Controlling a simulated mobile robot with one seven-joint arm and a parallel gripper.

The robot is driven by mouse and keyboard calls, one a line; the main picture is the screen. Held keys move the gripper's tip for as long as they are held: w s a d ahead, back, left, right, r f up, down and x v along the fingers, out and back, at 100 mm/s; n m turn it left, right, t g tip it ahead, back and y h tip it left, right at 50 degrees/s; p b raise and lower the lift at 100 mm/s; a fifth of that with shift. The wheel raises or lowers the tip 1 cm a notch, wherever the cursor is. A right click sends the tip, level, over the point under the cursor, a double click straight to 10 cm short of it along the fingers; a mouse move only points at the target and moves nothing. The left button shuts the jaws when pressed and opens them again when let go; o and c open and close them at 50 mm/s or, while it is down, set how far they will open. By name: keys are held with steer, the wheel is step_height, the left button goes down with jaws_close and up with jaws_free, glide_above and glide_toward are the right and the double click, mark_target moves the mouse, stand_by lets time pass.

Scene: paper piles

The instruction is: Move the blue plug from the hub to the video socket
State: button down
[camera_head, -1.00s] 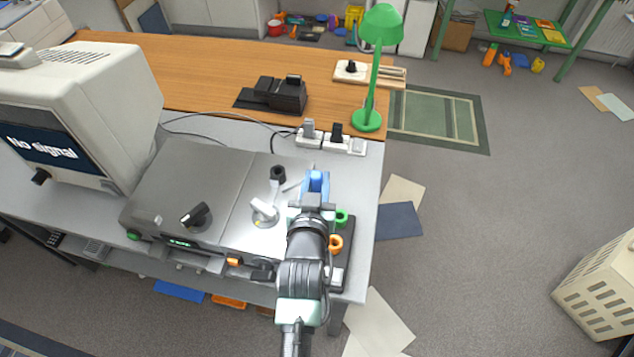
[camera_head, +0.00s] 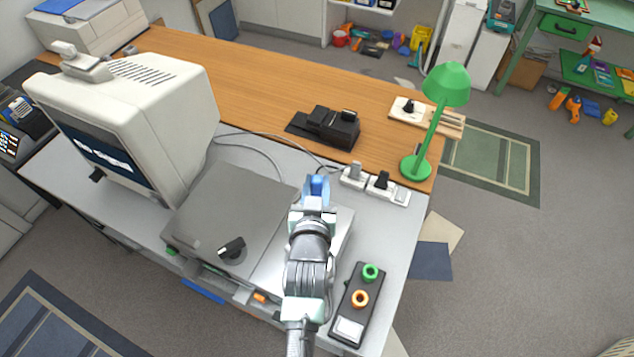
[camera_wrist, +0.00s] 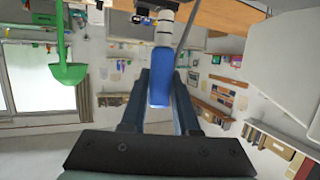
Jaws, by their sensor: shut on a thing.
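My gripper (camera_head: 316,200) is shut on the blue plug (camera_head: 318,184) and holds it above the back right part of the grey device. In the wrist view the blue plug (camera_wrist: 160,86) sits between the two fingers, with a pale tip beyond it. The dark hub (camera_head: 345,312) lies on the right of the grey table with a green plug (camera_head: 370,272), an orange plug (camera_head: 360,299) and a pale block on it. I cannot pick out the video socket; my arm hides part of the device.
A monitor (camera_head: 190,115) stands left of the grey device (camera_head: 225,215), which has a black knob on top. A power strip (camera_head: 400,194), a green lamp (camera_head: 416,167) and a black stand (camera_head: 322,128) are at the back. Cables run behind the device.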

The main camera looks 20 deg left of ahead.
steer(key=shift+f+b, duration=0.3)
steer(key=shift+f, duration=0.05)
steer(key=shift+f+b, duration=3.35)
steer(key=shift+f, duration=0.5)
steer(key=shift+f, duration=0.35)
jaws_free()
steer(key=shift+s+r, duration=0.1)
steer(key=p+v, duration=0.6)
steer(key=v, duration=0.3)
steer(key=shift+s, duration=0.35)
steer(key=shift+s+d+r, duration=0.1)
steer(key=shift+d, duration=0.1)
